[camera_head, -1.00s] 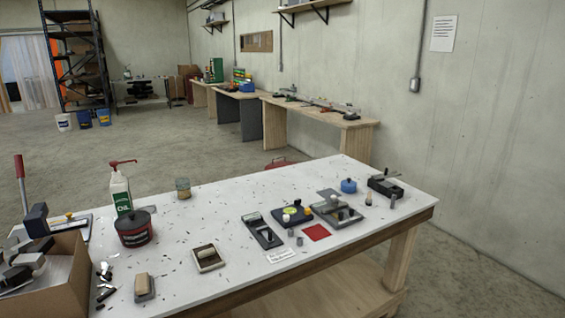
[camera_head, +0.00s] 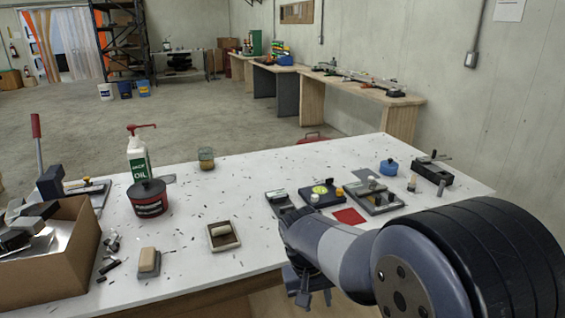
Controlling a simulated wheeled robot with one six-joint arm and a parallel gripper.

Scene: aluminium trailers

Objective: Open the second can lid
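A dark red can (camera_head: 149,202) with a black lid (camera_head: 147,188) stands upright on the white tabletop at the left, in front of the oil bottle. The lid sits on the can. A small blue round pot (camera_head: 389,168) stands at the back right. I cannot tell which one is the second can. My arm reaches in from the lower right. My gripper (camera_head: 311,291) hangs low near the table's front edge, to the right of and well away from the red can. It is dark and small here, and its finger opening is unclear. I see nothing held in it.
A white oil bottle (camera_head: 139,160) with a red pump and a small jar (camera_head: 206,158) stand behind the can. A cardboard box (camera_head: 60,262) fills the left front. Small trays and a red square (camera_head: 349,216) lie at the right. Dark scraps dot the tabletop.

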